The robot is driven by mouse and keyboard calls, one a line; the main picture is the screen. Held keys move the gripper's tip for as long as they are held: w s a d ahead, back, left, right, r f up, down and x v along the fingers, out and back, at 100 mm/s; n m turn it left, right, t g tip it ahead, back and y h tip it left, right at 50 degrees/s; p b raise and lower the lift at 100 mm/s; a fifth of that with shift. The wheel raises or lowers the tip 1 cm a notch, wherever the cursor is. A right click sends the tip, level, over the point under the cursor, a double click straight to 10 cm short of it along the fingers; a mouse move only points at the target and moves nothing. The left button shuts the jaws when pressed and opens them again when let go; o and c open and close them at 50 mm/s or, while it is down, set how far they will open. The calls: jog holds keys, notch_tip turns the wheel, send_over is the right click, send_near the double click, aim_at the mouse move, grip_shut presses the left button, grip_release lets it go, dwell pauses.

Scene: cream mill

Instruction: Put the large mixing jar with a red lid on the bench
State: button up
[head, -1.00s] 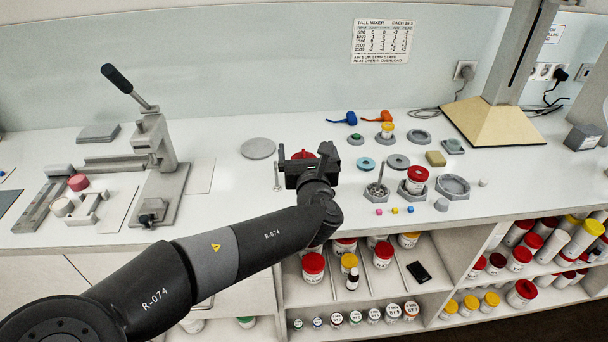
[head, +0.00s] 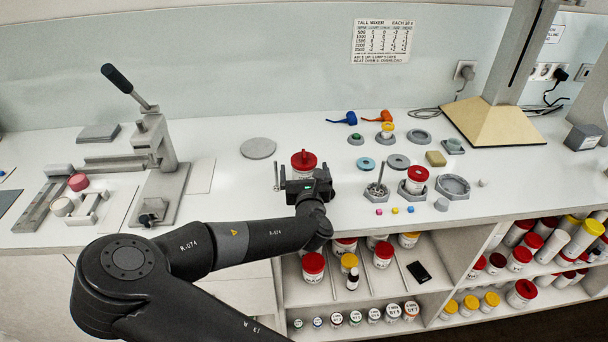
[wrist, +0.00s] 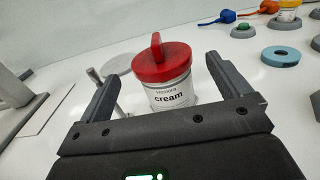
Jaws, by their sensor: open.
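The large mixing jar with a red lid (head: 304,162) stands upright on the bench (head: 232,203), just beyond my gripper. In the wrist view the jar (wrist: 168,80) shows a white body labelled "cream" and a red lid with a raised red fin on top. My gripper (head: 304,181) is open and empty at bench height, with its fingers pointing at the jar. In the wrist view my gripper's fingers (wrist: 167,85) are left and right of the jar's near side, with gaps visible. The jar's base is hidden behind my gripper.
A lever press (head: 155,150) stands to the left. To the right, a red-lidded jar (head: 417,175) sits in a grey holder, near a holder with a metal rod (head: 377,190). Shelves below hold several jars.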

aim_at(304, 160)
jog(key=w, duration=0.4)
jog(key=shift+w+d+r, duration=0.1)
jog(key=shift+w+r, duration=0.1)
jog(key=shift+c, duration=0.2)
jog(key=c, duration=1.4)
jog(key=shift+o, duration=0.2)
jog(key=shift+r, duration=0.15)
